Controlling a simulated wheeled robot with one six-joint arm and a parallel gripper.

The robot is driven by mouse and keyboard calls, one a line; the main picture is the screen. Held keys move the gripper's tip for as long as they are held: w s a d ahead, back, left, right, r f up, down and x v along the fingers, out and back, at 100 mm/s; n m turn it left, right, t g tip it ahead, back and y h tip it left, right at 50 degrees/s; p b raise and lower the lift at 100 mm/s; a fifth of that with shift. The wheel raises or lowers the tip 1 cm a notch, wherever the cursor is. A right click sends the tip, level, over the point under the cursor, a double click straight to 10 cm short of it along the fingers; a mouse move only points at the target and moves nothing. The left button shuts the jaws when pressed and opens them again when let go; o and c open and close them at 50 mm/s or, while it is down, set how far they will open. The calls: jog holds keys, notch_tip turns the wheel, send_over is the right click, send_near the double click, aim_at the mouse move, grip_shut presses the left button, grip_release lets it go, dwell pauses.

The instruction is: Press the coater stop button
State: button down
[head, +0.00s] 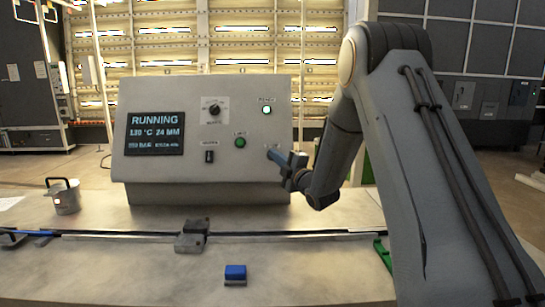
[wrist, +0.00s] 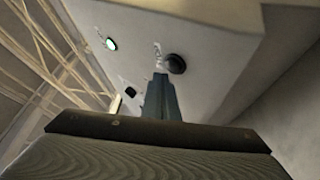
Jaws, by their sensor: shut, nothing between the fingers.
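A grey control panel (head: 225,172) with a lit display (head: 155,134) reading RUNNING stands on the table. My gripper (head: 271,154) is shut and empty, its blue-grey fingertips at the panel's lower right face. It covers whatever control is behind it there. In the wrist view the shut fingers (wrist: 160,80) point at the panel, just beside a dark round button (wrist: 174,64) with a small label next to it. I cannot tell whether the tips touch the panel.
The panel also bears a rotary knob (head: 214,109), a green button (head: 240,142), a lit button (head: 266,110) and a black switch (head: 209,157).

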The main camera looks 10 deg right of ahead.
jog(key=shift+w+f+b, duration=0.2)
jog(key=shift+w+b, duration=0.1)
jog(key=shift+b, duration=0.1)
jog(key=shift+w+d+f+b, duration=0.15)
jog(key=shift+w+f+b, duration=0.05)
jog(key=shift+w+b, duration=0.3)
dwell(0.8)
jog(key=shift+s, duration=0.2)
jog(key=shift+s+r, duration=0.4)
jog(key=shift+s, duration=0.3)
jog(key=s, duration=0.1)
jog(key=s+r+p, duration=0.1)
jog(key=s, duration=0.1)
jog(key=s+a+r+p, duration=0.1)
jog(key=shift+s+r, duration=0.1)
jog(key=shift+s, duration=0.1)
dwell(0.9)
